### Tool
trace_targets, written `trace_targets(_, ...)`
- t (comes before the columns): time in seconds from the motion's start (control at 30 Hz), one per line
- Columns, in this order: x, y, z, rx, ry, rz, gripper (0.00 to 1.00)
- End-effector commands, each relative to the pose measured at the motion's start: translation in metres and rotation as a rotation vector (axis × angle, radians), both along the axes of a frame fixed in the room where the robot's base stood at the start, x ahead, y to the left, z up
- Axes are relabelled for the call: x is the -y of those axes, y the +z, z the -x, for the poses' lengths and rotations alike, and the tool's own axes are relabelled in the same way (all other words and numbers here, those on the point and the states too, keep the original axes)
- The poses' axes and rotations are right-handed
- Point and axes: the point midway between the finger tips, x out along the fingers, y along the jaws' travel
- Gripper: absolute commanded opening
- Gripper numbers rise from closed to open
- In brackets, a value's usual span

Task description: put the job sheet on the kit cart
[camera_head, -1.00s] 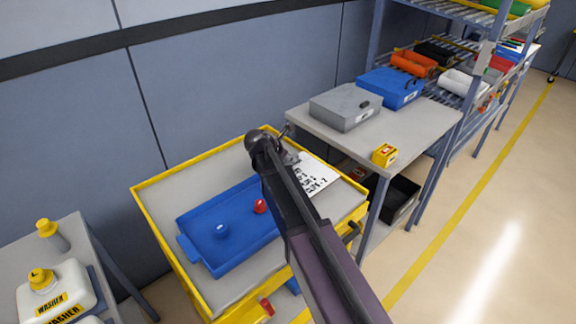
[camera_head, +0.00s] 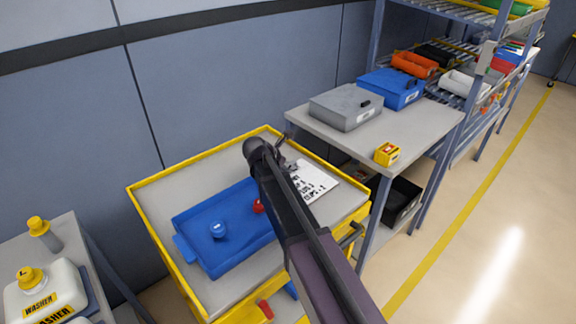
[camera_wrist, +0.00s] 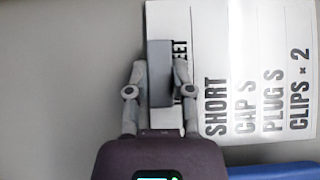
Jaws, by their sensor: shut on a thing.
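The job sheet (camera_head: 318,178) is a white card with black printed lines, over the right part of the kit cart's grey top. In the wrist view the job sheet (camera_wrist: 240,40) reads "SHORT", "CAPS", "PLUGS" and "CLIPS × 2". My gripper (camera_wrist: 160,75) is shut on a grey block at the sheet's left edge, which looks like the sheet's grip. The sheet lies flat or very near the top; I cannot tell if it touches. The kit cart (camera_head: 155,210) has a yellow rim. My arm hides part of the sheet and cart in the head view.
A blue tray (camera_head: 190,240) with a blue cap (camera_head: 218,230) and a red cap (camera_head: 258,206) sits on the cart beside the sheet. A table (camera_head: 420,125) with grey and blue cases stands right. A washer jug (camera_head: 45,290) stands left. The cart's back area is bare.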

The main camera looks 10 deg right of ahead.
Motion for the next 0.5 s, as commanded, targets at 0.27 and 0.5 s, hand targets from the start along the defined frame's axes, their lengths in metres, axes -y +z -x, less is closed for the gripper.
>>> trace_targets(0.27,0.0,-0.0008,0.0,0.0,0.0,0.0,0.64)
trace_targets(0.5,0.0,-0.0007,0.0,0.0,0.0,0.0,0.64)
